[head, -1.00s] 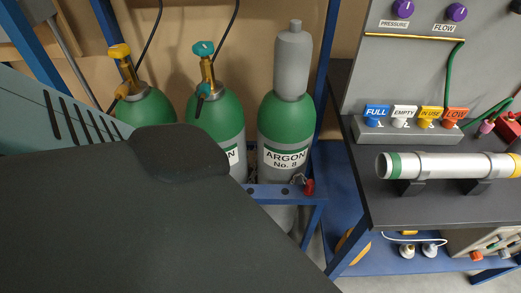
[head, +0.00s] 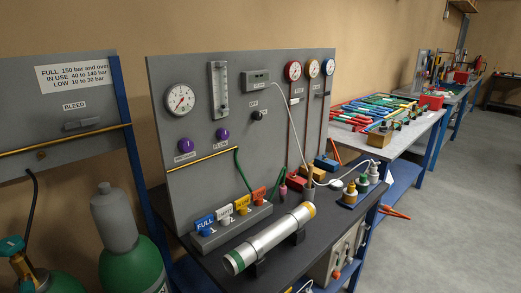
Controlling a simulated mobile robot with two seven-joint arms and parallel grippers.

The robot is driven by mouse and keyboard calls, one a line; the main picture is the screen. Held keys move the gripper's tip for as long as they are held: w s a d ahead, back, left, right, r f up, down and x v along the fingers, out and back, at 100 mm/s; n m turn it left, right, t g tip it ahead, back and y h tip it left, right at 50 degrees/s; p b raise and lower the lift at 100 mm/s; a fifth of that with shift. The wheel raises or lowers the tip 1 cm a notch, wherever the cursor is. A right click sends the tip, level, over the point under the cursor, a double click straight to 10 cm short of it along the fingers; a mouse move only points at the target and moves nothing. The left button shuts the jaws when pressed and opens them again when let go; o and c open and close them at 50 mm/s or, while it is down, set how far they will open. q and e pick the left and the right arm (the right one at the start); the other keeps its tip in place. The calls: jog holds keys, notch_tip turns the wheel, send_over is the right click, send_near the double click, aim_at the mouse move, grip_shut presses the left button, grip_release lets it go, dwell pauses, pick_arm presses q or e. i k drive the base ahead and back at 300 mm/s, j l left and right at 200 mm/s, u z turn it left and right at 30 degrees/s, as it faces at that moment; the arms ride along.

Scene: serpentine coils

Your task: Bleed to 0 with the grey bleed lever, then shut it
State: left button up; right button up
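The grey bleed lever (head: 84,124) is on the grey board at the left, just under the BLEED label (head: 74,106). It lies close to horizontal, its right end slightly higher. Whether it is open or shut I cannot tell. A round white dial gauge (head: 180,99) is on the larger grey panel (head: 265,130) to the right; its reading is too small to make out. Neither of my grippers shows in the head view.
Green cylinders stand at lower left, one with a grey cap (head: 113,218), below the bleed board. A dark bench (head: 215,262) holds a silver tube (head: 272,238) and coloured tags (head: 241,206). Benches with coloured items stand behind. Grey floor (head: 455,190) is open at right.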

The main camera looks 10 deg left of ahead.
aim_at(90, 122)
jog(key=u, duration=1.8)
